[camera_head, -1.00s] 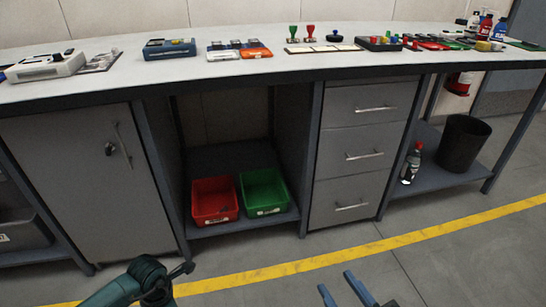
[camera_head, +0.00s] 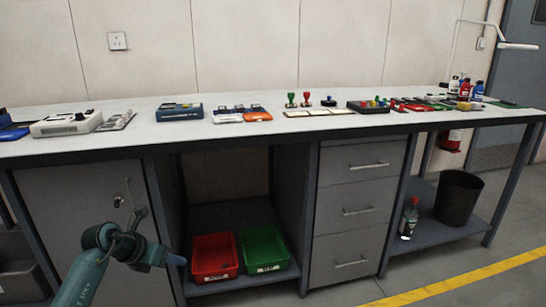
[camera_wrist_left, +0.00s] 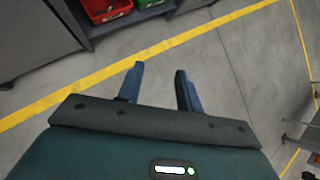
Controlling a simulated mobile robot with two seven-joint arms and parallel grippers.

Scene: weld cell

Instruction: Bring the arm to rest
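My left arm (camera_head: 108,245) reaches up from the bottom left in the head view, in front of the grey cabinet door. A small blue-grey tip (camera_head: 176,260) shows at its right end; I cannot tell if it is a finger. In the left wrist view my left gripper (camera_wrist_left: 159,68) shows two blue fingers well apart. Nothing is between them, and grey floor lies beyond. My right gripper is in neither view.
A long workbench (camera_head: 230,140) carries stamps, boxes and bottles. Under it are a red bin (camera_head: 213,277), a green bin (camera_head: 263,268), drawers (camera_head: 358,168), a bottle (camera_head: 409,218) and a black bucket (camera_head: 457,200). The floor at the right is clear around a yellow line (camera_head: 455,284).

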